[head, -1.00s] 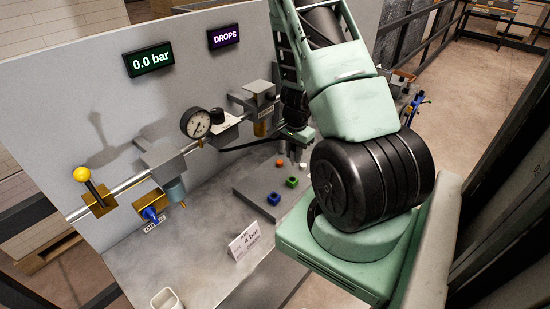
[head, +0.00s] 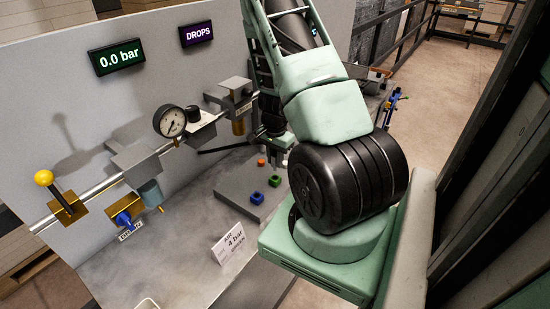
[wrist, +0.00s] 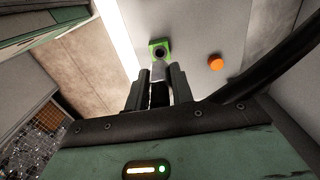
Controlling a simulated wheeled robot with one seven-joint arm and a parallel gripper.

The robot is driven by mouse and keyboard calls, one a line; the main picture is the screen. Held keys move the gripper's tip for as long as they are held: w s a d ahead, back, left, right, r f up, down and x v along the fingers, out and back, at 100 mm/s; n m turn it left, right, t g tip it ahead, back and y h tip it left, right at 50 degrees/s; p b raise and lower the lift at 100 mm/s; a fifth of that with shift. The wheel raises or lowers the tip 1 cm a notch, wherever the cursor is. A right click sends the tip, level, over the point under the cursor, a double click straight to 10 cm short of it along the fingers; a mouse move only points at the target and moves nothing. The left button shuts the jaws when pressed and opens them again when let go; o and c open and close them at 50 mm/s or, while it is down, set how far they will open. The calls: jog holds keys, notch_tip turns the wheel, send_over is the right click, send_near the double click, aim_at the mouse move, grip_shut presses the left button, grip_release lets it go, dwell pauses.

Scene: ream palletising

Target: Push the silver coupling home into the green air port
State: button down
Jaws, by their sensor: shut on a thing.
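My gripper (wrist: 158,88) is shut on the silver coupling (wrist: 159,71), which shows between the fingers in the wrist view with a dark part behind it. The green air port (wrist: 160,44) is a green square with a dark round hole, just beyond the coupling's tip. The hole is visible and the coupling is outside it; the size of the gap is hard to tell. In the head view the green port (head: 274,181) is on the grey port block, with my gripper (head: 276,150) above the block's far part. The coupling cannot be made out there.
An orange port (wrist: 216,63) is right of the green one in the wrist view. A black hose (wrist: 270,68) curves along the right. In the head view a blue port (head: 257,198) is near the green one. A sign card (head: 228,243) stands in front; the display reads 0.0 bar (head: 117,58).

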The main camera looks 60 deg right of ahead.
aim_at(275, 170)
jog(key=shift+f+b, duration=0.7)
jog(key=shift+f, duration=0.45)
jog(key=shift+f+b, duration=1.65)
jog(key=shift+b, duration=0.15)
dwell(0.8)
jog(key=c, duration=1.1)
grip_release()
jog(key=shift+r, duration=0.1)
notch_tip(275, 170, up, 17)
jog(key=shift+r+p, duration=0.15)
jog(key=shift+p, duration=0.25)
